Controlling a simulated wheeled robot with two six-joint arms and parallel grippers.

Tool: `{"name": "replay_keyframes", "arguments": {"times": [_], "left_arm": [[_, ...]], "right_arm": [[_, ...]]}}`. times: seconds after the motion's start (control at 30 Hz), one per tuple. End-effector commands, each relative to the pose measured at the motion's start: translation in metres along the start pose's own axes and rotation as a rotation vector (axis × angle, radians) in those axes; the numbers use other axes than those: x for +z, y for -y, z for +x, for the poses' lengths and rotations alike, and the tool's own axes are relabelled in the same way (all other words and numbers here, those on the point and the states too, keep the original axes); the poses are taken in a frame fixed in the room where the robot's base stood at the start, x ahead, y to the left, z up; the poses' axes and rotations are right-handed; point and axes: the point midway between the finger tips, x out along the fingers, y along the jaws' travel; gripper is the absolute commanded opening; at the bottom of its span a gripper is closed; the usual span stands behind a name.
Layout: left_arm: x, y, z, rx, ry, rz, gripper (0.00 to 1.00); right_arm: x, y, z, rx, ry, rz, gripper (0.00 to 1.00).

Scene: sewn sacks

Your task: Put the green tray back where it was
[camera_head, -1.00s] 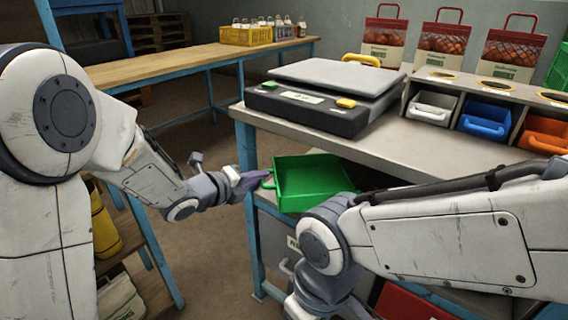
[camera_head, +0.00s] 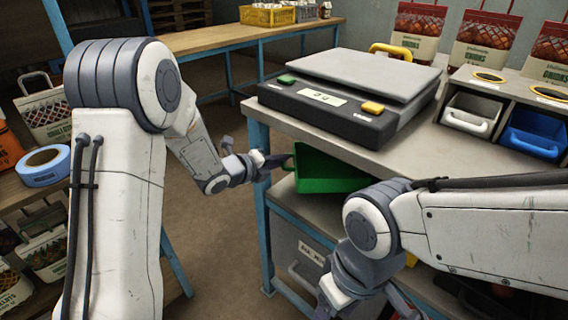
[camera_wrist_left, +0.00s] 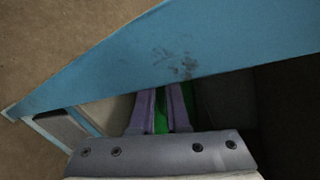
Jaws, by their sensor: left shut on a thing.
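The green tray (camera_head: 325,172) is at the front left corner of the scale bench, just below the tabletop edge and above the lower shelf. Its far part is hidden under the tabletop, and I cannot tell whether it touches the shelf. My left gripper (camera_head: 279,161) is shut on the tray's handle at its left end, beside the blue bench leg. In the left wrist view, a green strip of the tray (camera_wrist_left: 161,112) shows between the purple fingers (camera_wrist_left: 162,98).
The blue bench leg (camera_head: 263,205) stands close to my left gripper, and a blue frame bar (camera_wrist_left: 190,50) crosses the left wrist view. A scale (camera_head: 350,90) sits on the bench (camera_head: 425,150). Shelves with sacks (camera_head: 48,115) stand left.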

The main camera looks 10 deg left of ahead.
Motion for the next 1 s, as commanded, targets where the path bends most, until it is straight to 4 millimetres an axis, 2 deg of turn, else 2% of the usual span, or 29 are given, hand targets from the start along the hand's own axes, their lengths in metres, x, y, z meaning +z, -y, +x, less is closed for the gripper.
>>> {"name": "replay_keyframes", "arguments": {"times": [0.33,0.4,0.43,0.73,0.87,1.0], "left_arm": [[-0.001,-0.002,0.001,-0.003,0.002,0.0,0.0],[0.0,-0.001,0.001,-0.001,0.001,0.0,0.33],[0.0,-0.001,0.001,-0.001,0.001,0.0,0.44],[0.0,-0.001,0.0,-0.002,0.001,0.0,0.44],[0.002,0.005,-0.002,-0.002,0.001,0.0,0.44],[0.003,0.003,-0.025,-0.001,0.005,-0.001,0.44]], "right_arm": [[0.0,0.0,0.004,0.0,-0.001,0.0,0.63],[0.0,0.0,0.003,0.0,-0.001,0.0,0.63],[0.0,0.0,0.003,0.0,-0.001,0.0,0.63],[0.0,0.0,0.002,0.0,-0.001,0.0,0.63],[-0.001,0.0,-0.005,0.0,-0.001,0.0,0.63],[-0.001,0.0,-0.006,0.0,-0.001,0.0,0.63]]}}
